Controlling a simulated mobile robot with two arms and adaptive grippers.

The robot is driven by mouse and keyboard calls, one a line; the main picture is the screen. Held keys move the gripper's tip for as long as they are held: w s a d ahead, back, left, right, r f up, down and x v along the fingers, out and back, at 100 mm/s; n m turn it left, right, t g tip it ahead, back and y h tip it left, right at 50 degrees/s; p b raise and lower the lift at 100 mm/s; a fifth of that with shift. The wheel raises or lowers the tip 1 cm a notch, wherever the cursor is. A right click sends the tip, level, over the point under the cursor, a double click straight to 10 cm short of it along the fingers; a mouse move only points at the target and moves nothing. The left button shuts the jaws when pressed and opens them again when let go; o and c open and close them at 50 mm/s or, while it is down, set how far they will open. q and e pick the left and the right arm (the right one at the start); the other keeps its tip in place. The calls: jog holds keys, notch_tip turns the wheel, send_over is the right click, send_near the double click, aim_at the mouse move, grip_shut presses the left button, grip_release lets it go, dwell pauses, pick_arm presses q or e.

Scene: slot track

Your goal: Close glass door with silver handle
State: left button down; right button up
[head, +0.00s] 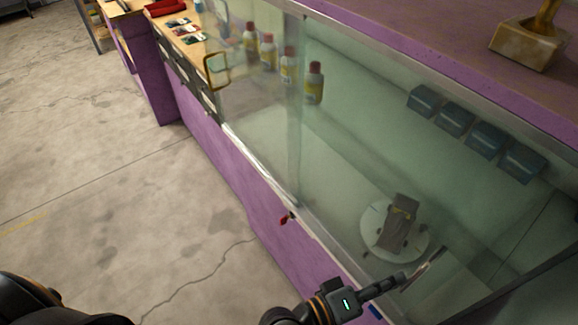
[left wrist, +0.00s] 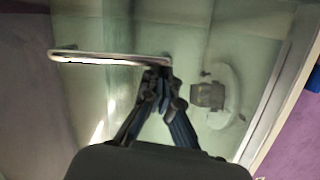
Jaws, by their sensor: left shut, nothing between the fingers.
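The silver handle (head: 424,268) is a slim bar on a glass pane (head: 345,165) of the purple display case, at the lower right of the head view. In the left wrist view the silver handle (left wrist: 110,58) runs across the upper left. My left gripper (head: 402,279) is shut and empty, with its tips close to one end of the handle. The left wrist view shows its fingertips (left wrist: 160,80) by the handle's right end; I cannot tell whether they touch. How far the door stands open is unclear. My right gripper is not in view.
Another pane carries a gold handle (head: 216,70). Inside the case are several bottles (head: 315,83), dark blue boxes (head: 455,119) and a round white stand (head: 375,235) holding a grey item. A trophy-like base (head: 528,44) stands on top. The concrete floor (head: 110,200) on the left is clear.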

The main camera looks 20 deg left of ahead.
pick_arm(q)
jog(key=shift+s+d+f+p, duration=0.1)
jog(key=shift+s+d+p, duration=0.1)
jog(key=shift+s+d, duration=0.65)
jog(key=shift+s+d+f+p, duration=0.1)
jog(key=shift+s+d+p, duration=0.05)
jog(key=shift+s+d, duration=0.65)
jog(key=shift+w+d, duration=0.15)
jog(key=shift+r, duration=0.1)
